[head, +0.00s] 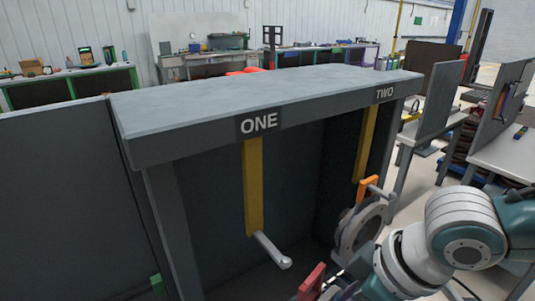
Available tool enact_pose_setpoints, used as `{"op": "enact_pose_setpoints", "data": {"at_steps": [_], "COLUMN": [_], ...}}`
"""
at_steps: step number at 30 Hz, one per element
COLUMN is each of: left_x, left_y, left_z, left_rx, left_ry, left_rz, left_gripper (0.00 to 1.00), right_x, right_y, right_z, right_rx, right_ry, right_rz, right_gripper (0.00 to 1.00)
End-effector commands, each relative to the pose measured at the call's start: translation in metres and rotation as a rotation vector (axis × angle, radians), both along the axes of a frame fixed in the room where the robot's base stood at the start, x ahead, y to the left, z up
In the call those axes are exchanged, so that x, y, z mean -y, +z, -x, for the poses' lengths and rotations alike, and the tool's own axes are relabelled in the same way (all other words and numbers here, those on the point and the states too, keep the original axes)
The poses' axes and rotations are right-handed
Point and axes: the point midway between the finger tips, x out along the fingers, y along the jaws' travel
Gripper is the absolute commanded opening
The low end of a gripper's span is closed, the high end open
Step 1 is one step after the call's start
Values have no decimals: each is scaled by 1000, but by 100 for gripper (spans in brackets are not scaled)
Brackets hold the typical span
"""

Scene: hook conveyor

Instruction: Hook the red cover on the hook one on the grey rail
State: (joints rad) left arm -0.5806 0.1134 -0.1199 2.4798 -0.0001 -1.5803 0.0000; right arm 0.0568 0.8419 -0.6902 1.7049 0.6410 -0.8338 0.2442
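The grey rail (250,98) crosses the view, with labels ONE and TWO on its front edge. Hook one is a yellow bar (253,190) hanging under ONE, with a bare silver hook end (272,250) pointing toward the lower right. A red piece (312,283), seemingly part of the red cover, shows at the bottom edge, below and right of that hook end and apart from it. The rest of it is cut off or hidden. My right arm comes in from the right and its wrist ends beside the red piece; its fingers cannot be made out. My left gripper is out of view.
A second yellow bar (366,145) hangs under TWO. A round grey cover (362,228) with an orange handle (368,187) is at its lower end, close to my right wrist. A dark panel (60,195) stands at left. Benches stand behind and at right.

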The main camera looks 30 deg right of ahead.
Motion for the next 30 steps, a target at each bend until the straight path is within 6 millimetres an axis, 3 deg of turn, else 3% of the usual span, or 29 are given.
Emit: {"op": "enact_pose_setpoints", "data": {"at_steps": [30], "left_x": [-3], "left_y": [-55], "left_z": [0], "left_rx": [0], "left_ry": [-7], "left_rz": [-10], "left_gripper": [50], "right_x": [-6], "right_y": [-4], "right_z": [-61], "right_rx": [8], "right_ry": [0], "right_rz": [-4], "right_gripper": [0]}}
